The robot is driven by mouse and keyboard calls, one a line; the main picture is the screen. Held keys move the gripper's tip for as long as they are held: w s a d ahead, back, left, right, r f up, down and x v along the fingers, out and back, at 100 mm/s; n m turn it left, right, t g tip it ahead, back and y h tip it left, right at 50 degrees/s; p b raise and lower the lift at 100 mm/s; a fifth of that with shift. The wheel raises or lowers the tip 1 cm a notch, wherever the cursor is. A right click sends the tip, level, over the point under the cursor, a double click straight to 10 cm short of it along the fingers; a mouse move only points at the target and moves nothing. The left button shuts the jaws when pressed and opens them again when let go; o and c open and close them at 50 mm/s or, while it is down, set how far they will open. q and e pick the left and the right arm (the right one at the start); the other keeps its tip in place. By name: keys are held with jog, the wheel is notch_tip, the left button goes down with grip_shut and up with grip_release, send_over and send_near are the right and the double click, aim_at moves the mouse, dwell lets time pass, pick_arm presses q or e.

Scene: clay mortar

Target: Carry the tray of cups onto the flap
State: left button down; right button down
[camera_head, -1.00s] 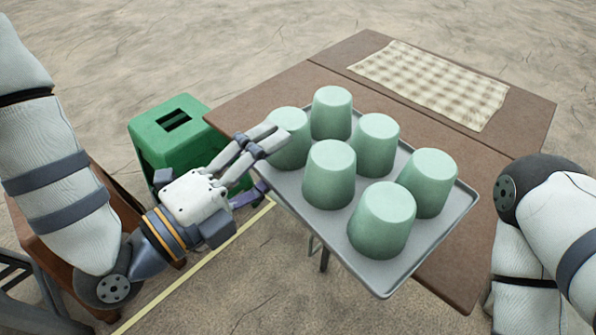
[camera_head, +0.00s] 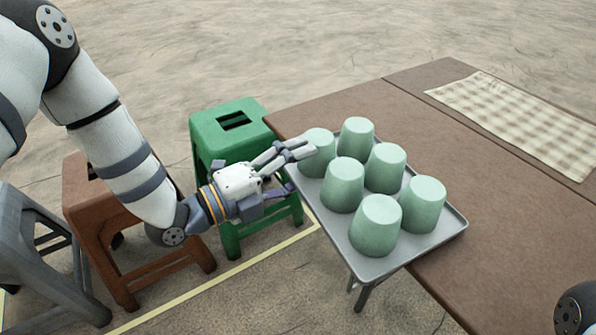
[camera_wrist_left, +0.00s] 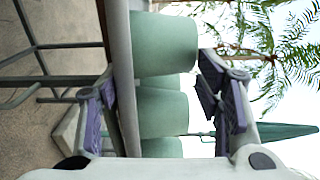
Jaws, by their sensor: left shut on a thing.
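The grey tray (camera_head: 447,231) carries several upside-down pale green cups (camera_head: 376,226). It overlaps the left edge of the brown table (camera_head: 497,228) and partly hangs beyond it; I cannot tell whether it rests on the top. My left gripper (camera_head: 300,155) is at the tray's left corner, by the corner cup (camera_head: 319,141), and is shut on the tray. In the left wrist view one finger lies under the tray (camera_wrist_left: 124,85) and the other beside the top of a cup (camera_wrist_left: 165,45). A seam divides the tabletop; which part is the flap is unclear. My right gripper is out of view.
A checked cloth (camera_head: 520,120) lies on the table's far part. A green stool (camera_head: 205,130), a brown stool (camera_head: 75,205) and a grey stool (camera_head: 30,235) stand at left. A yellow line (camera_head: 215,278) crosses the floor. The tabletop right of the tray is clear.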

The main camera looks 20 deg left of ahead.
pick_arm(q)
jog(key=shift+f, duration=0.35)
jog(key=c, duration=0.5)
grip_release()
